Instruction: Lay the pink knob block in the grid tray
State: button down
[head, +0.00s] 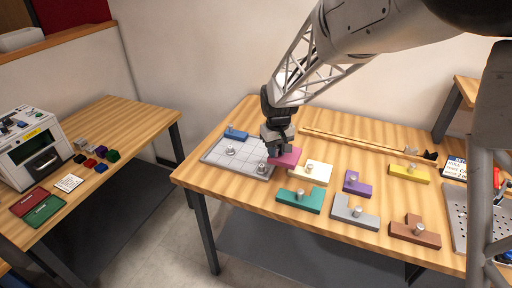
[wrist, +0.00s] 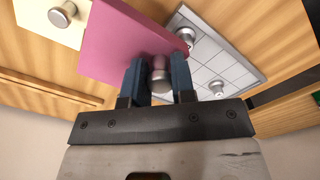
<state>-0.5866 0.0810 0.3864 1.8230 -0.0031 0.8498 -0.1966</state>
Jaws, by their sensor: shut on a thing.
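The pink knob block (head: 286,157) is held by my gripper (head: 277,140) at the right edge of the grid tray, in the head view. In the wrist view the pink block (wrist: 110,45) fills the upper middle, and my gripper (wrist: 160,80) has its two blue fingers shut on the block's round metal knob. The block appears above the table and partly covers the tray's near corner in that view. The grey grid tray (head: 222,153) lies on the table and shows squares and metal knobs; it also shows in the wrist view (wrist: 225,65). The block's underside is hidden.
A blue block (head: 235,134) lies at the tray's back edge. To the right are cream (head: 311,173), teal (head: 300,199), grey (head: 352,212), purple (head: 356,184), yellow (head: 409,173) and brown (head: 415,232) knob blocks. A long wooden strip (head: 350,140) lies behind them.

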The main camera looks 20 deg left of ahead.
jog(key=s+a, duration=0.1)
jog(key=a+f, duration=0.1)
jog(key=a, duration=0.1)
jog(key=s+a, duration=0.1)
jog(key=a, duration=0.1)
jog(key=shift+s+a+f, duration=0.1)
jog(key=shift+s+f, duration=0.25)
jog(key=shift+w+a, duration=0.1)
jog(key=w+a, duration=0.3)
jog(key=w, duration=0.1)
jog(key=w+a+f, duration=0.1)
jog(key=w+a, duration=0.2)
jog(key=w, duration=0.1)
jog(key=w+a, duration=0.3)
jog(key=w, duration=0.1)
jog(key=shift+f, duration=0.2)
dwell(0.4)
jog(key=shift+w+a, duration=0.2)
jog(key=shift+w, duration=0.05)
jog(key=shift+f, duration=1.8)
jog(key=shift+f, duration=0.15)
jog(key=c, duration=0.9)
grip_release()
jog(key=shift+c, duration=0.2)
